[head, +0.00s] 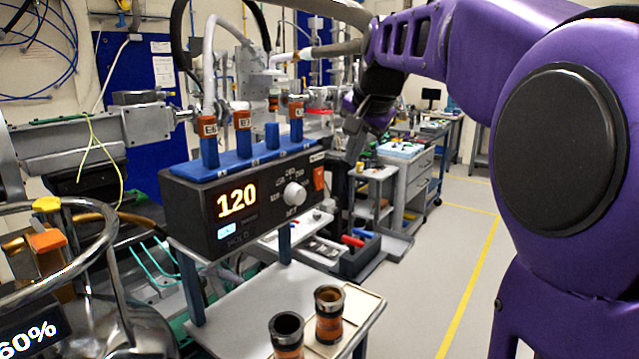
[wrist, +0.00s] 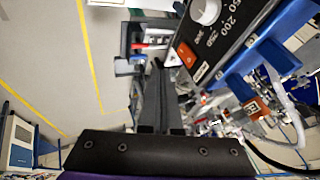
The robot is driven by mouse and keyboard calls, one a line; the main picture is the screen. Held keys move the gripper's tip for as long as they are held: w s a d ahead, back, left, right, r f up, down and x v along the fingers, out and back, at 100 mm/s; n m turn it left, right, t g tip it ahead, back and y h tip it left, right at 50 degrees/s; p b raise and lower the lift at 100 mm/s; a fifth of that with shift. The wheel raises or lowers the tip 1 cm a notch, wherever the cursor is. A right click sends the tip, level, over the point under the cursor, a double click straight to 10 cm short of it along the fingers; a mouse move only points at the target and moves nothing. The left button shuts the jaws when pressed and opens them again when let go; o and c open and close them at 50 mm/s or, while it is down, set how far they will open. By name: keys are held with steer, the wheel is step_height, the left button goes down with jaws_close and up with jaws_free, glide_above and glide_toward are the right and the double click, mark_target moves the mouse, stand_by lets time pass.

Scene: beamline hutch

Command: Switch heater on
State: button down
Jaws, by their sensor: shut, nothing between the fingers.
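The heater controller is a black box (head: 200,215) with a lit orange display (head: 237,201) reading 120 and a small lit blue patch below it. A white knob (head: 294,193) is on its front, with a dial scale around it; the knob also shows in the wrist view (wrist: 206,11). An orange-red rocker switch (head: 319,178) sits at the right end of the front, and in the wrist view (wrist: 200,73) it is right of my fingers. My gripper (head: 352,155) is shut and empty, just right of the box and apart from the switch. Its fingertips (wrist: 158,64) point past the box's end.
A blue rack (head: 240,165) with orange-capped plugs is on the box. Two copper-coloured cups (head: 329,315) stand on the shelf (head: 240,310) below. A steel vessel (head: 60,270) is at left. Floor at right is clear.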

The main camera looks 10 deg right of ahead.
mark_target(320, 179)
stand_by(0.3)
steer(key=w+a+f+b, duration=0.1)
steer(key=w+a+f, duration=0.2)
steer(key=w+f, duration=0.5)
steer(key=shift+w+a+f, duration=0.2)
steer(key=shift+w+f, duration=0.05)
steer(key=shift+f, duration=0.05)
steer(key=shift+w+a+f, duration=0.1)
steer(key=shift+w+a, duration=0.05)
stand_by(0.4)
